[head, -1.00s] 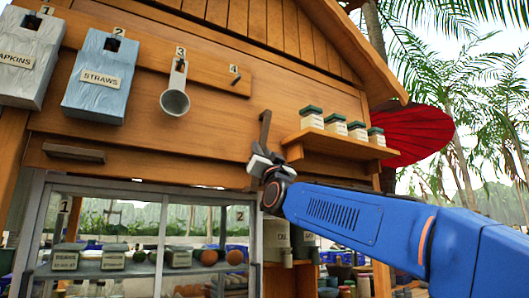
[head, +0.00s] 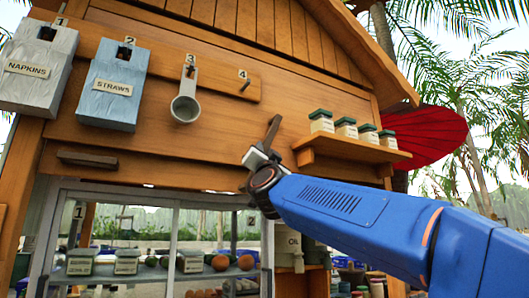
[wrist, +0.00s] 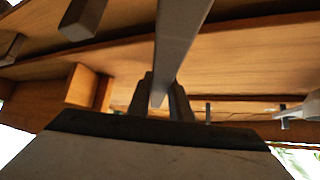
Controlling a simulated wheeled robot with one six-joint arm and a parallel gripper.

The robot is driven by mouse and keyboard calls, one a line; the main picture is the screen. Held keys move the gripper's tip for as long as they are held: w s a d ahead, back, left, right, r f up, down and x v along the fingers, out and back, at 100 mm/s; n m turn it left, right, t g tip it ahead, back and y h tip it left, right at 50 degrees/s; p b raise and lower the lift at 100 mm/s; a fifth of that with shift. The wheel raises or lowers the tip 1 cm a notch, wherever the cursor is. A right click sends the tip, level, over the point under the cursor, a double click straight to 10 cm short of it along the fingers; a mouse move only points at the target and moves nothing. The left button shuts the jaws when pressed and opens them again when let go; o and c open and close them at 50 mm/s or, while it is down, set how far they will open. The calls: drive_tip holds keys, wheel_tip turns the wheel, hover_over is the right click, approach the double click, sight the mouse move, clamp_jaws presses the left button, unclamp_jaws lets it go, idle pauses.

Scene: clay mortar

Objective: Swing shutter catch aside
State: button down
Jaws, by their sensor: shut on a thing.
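The shutter catch (head: 272,132) is a narrow dark bar on the wooden shutter panel (head: 215,125), between the hook rail and the small jar shelf. It leans, with its top end to the right. My gripper (head: 258,157) is shut on its lower part. In the wrist view the catch (wrist: 181,45) runs down from the top edge, and its tapered end lies between the two fingers of my gripper (wrist: 162,98). The catch's pivot cannot be made out.
A shelf (head: 350,151) with several green-lidded jars juts out just right of the catch. A hook rail (head: 222,85) holds a napkin box (head: 38,68), a straw box (head: 108,88) and a scoop (head: 186,107). A glass case (head: 150,230) stands below.

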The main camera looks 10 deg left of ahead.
drive_tip(key=c, duration=1.6)
unclamp_jaws()
drive_tip(key=shift+s+r, duration=0.15)
drive_tip(key=v, duration=1.7)
drive_tip(key=shift+s, duration=0.15)
